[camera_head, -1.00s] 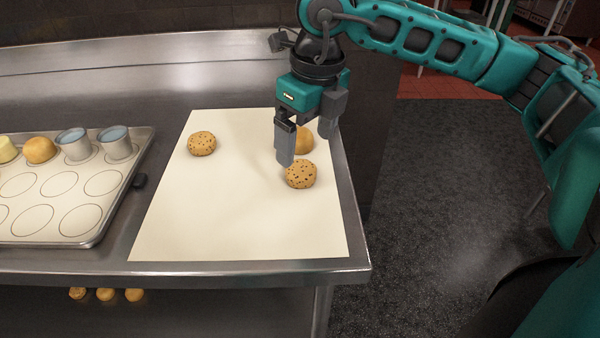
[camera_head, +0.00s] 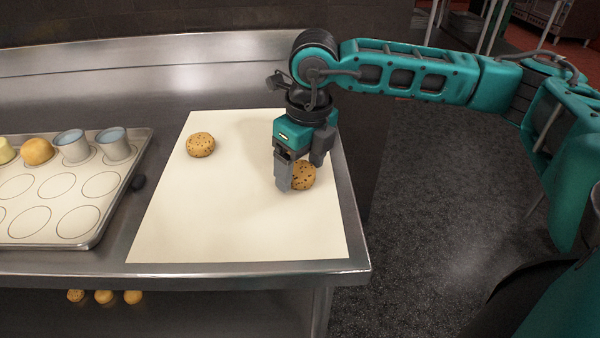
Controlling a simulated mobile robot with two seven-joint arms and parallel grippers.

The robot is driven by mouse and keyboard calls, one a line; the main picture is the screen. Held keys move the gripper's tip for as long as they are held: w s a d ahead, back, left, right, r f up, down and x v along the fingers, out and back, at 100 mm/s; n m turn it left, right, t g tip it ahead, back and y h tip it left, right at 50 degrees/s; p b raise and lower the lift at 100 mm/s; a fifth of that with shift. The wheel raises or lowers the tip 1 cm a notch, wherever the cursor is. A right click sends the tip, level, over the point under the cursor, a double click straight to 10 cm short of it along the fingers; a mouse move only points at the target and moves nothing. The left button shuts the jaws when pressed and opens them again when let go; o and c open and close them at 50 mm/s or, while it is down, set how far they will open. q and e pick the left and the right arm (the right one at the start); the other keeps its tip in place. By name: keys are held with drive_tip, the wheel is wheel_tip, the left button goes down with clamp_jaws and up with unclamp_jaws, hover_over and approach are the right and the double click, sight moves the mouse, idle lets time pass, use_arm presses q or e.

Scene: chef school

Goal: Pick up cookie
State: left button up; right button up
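A chocolate-chip cookie (camera_head: 304,177) lies on the cream sheet (camera_head: 220,215), toward its right side. My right gripper (camera_head: 302,174) is lowered over it. One finger stands at the cookie's left side and covers part of it; the other is behind and to the right. The fingers are apart, and I cannot tell whether they touch the cookie. Another chocolate-chip cookie (camera_head: 201,145) lies at the upper left of the sheet. A plain cookie behind my gripper is hidden. My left gripper is not in view.
A baking tray (camera_head: 100,222) with printed circles stands on the left. Several round items (camera_head: 104,297) sit on the shelf below. The sheet's front half is clear.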

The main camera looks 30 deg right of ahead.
drive_tip(key=c, duration=0.9)
drive_tip(key=shift+r, duration=0.1)
